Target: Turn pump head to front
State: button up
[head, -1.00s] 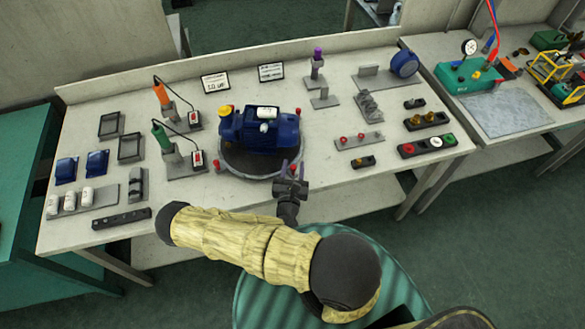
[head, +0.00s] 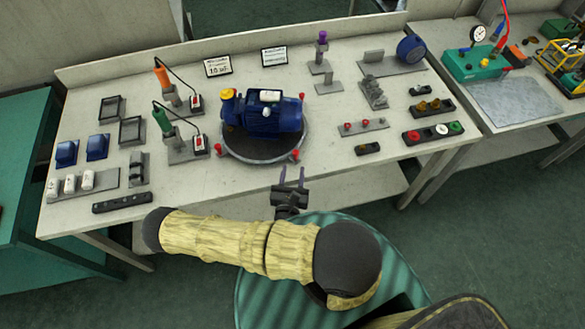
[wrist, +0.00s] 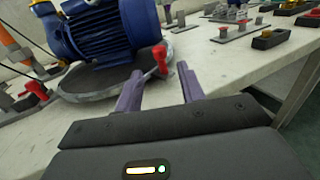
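The blue pump head (head: 262,116) with a finned motor body stands on a round dark turntable (head: 262,158). A yellow cap (head: 229,94) shows at its left end. The turntable has red-knobbed pegs on its rim; one red knob (head: 295,155) is at the front right and another (head: 218,149) at the left. My gripper (head: 292,176) is open and empty, just in front of the turntable's front right rim. In the wrist view the two purple fingers (wrist: 160,92) are apart, and the red knob (wrist: 161,58) stands beyond them, between their directions. The pump (wrist: 105,30) fills the upper left there.
Orange (head: 161,75) and green (head: 162,118) handled tools stand in holders left of the turntable. A plate with red pegs (head: 363,127) and a button strip (head: 433,132) lie to the right. The table's front edge is close under my gripper.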

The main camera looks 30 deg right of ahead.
jog(key=shift+d, duration=0.15)
jog(key=c, duration=0.5)
jog(key=shift+s+r+m+h, duration=0.1)
jog(key=shift+r+m+h, duration=0.2)
jog(key=shift+r, duration=0.05)
jog(key=c, duration=0.3)
jog(key=r+m+g+h, duration=0.1)
jog(key=d+r+m+g+h, duration=0.1)
jog(key=m+h, duration=0.1)
jog(key=s+r+m+g+h, duration=0.1)
jog(key=r+m+g, duration=0.1)
jog(key=shift+s+d, duration=0.1)
jog(key=shift+d, duration=0.2)
grip_shut()
jog(key=s+a+r+m+g+y, duration=0.1)
jog(key=s+r+m+g+y, duration=0.1)
jog(key=s+r+m+g, duration=0.45)
jog(key=s+r+m+g+y, duration=0.1)
jog(key=s+m+g, duration=0.2)
jog(key=m+g, duration=0.6)
jog(key=w+a+r+m+t+y, duration=0.3)
jog(key=a+r+m+y, duration=0.1)
jog(key=r, duration=0.3)
jog(key=w+a+r+m+t+y, duration=0.3)
jog(key=a+r+m+t+y, duration=0.1)
jog(key=r+y, duration=0.3)
jog(key=shift+w+a+r+y, duration=0.2)
jog(key=shift+w+y, duration=0.05)
jog(key=shift+y, duration=0.05)
